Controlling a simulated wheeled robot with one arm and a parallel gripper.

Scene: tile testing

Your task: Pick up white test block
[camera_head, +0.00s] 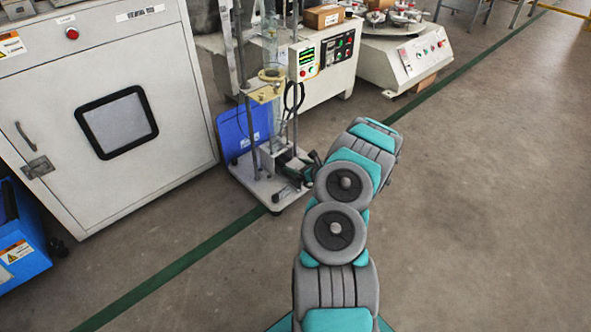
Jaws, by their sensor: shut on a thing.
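My arm reaches up from the bottom centre and bends left toward a tall test stand (250,95). My gripper (294,172) looks small and dark at the stand's foot, partly hidden behind my arm. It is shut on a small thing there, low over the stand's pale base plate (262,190). The held thing is too small and hidden to identify, and I cannot clearly make out a white test block. I cannot tell whether the held thing touches the plate.
A blue panel (243,132) leans behind the stand. A white cabinet (165,90) stands left, with a blue box (22,255) beside it. A control-panel machine (335,65) and a round-table machine (405,60) stand behind. The floor (490,190) at right is clear.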

